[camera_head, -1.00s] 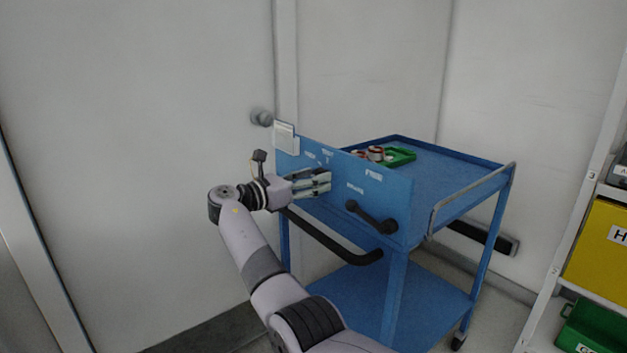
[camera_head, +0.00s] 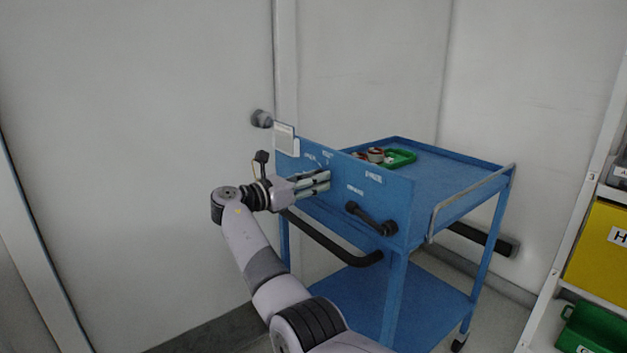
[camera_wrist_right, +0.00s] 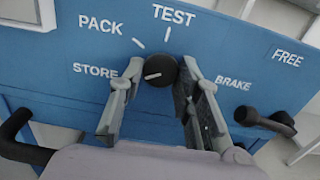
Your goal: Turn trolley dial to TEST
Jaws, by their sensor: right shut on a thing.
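The trolley dial (camera_wrist_right: 162,70) is a round black knob on the blue front panel (camera_wrist_right: 60,52). Its white pointer mark points left, toward the STORE label (camera_wrist_right: 95,70). Above it are the PACK label (camera_wrist_right: 100,24) and the TEST label (camera_wrist_right: 174,15), each with a white tick. My right gripper (camera_wrist_right: 160,76) is shut on the dial, one finger on each side. In the head view my right gripper (camera_head: 328,181) reaches the panel from the left and its fingers hide the dial. My left gripper is out of view.
A black lever (camera_head: 372,218) sits right of the dial, near the BRAKE and FREE labels. A black push handle (camera_head: 335,246) curves below. A green tray (camera_head: 402,158) lies on the trolley top (camera_head: 450,170). A shelf with a yellow bin (camera_head: 600,245) stands at right.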

